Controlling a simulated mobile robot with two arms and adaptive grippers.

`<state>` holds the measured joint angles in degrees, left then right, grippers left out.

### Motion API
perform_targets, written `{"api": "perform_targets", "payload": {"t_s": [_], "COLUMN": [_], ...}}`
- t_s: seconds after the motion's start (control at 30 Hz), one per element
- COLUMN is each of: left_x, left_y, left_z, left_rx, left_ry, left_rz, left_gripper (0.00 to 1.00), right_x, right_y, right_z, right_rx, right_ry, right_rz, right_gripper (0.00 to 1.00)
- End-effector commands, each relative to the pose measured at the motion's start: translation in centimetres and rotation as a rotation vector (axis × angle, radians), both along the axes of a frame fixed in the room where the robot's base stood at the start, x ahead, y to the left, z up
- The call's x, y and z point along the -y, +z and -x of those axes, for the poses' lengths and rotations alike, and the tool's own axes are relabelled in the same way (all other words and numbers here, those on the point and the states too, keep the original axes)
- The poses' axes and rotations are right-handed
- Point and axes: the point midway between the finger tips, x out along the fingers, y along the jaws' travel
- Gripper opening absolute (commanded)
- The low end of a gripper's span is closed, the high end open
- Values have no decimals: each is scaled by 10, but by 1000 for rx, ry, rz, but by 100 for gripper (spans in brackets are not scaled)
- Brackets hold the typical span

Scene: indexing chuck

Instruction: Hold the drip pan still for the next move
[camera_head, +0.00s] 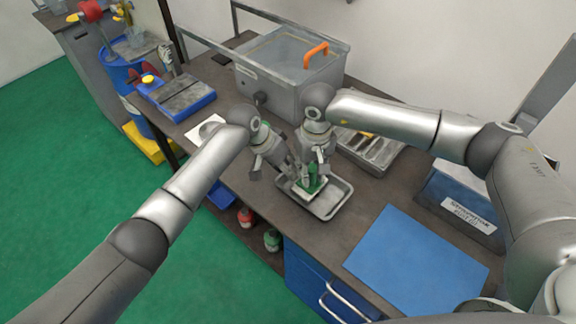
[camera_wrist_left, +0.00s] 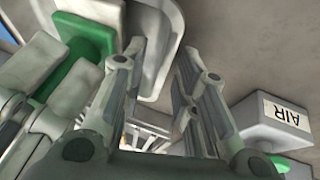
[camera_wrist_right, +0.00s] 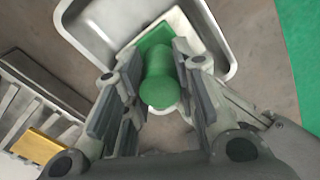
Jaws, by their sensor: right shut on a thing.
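The drip pan (camera_head: 332,207) is a shallow grey metal tray lying on the workbench. Its rim shows between my left gripper's fingers in the left wrist view (camera_wrist_left: 160,62). My left gripper (camera_head: 288,174) is open at the pan's left side, fingers apart; I cannot tell if they touch the rim. My right gripper (camera_head: 316,172) is shut on the green handle (camera_wrist_right: 160,85) of a block with a green top and pale base. That block is over the pan; whether it rests on the bottom is hidden. The pan also shows in the right wrist view (camera_wrist_right: 92,28).
A grey metal box with an orange handle (camera_head: 316,54) stands behind. A compartment tray (camera_head: 372,150) is right of the pan, a blue mat (camera_head: 415,262) in front. A blue labelled bin (camera_head: 460,208) stands at right. A grey block marked AIR (camera_wrist_left: 275,122) is near my left gripper.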

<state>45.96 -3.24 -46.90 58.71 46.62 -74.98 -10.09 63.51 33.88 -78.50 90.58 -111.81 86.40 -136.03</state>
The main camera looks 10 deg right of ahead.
Motion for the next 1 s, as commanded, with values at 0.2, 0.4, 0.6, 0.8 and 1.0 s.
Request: {"api": "perform_targets", "payload": {"t_s": [0.2, 0.4, 0.6, 0.8, 1.0], "left_x": [2, 2, 2, 2, 2], "left_y": [-5, -5, -5, -5, -5], "left_z": [0, 0, 0, 0, 0], "left_rx": [0, 0, 0, 1, 1], "left_ry": [-1, -1, 0, 0, 0], "left_rz": [0, 0, 0, -1, -1], "left_gripper": [28, 25, 0, 0, 0], "right_x": [0, 0, 0, 0, 0], "right_y": [0, 0, 0, 0, 0], "right_z": [0, 0, 0, 0, 0], "right_rx": [1, 1, 1, 1, 1], "right_ry": [0, 0, 0, 0, 0], "right_rz": [0, 0, 0, 0, 0], "right_gripper": [7, 7, 7, 7, 7]}}
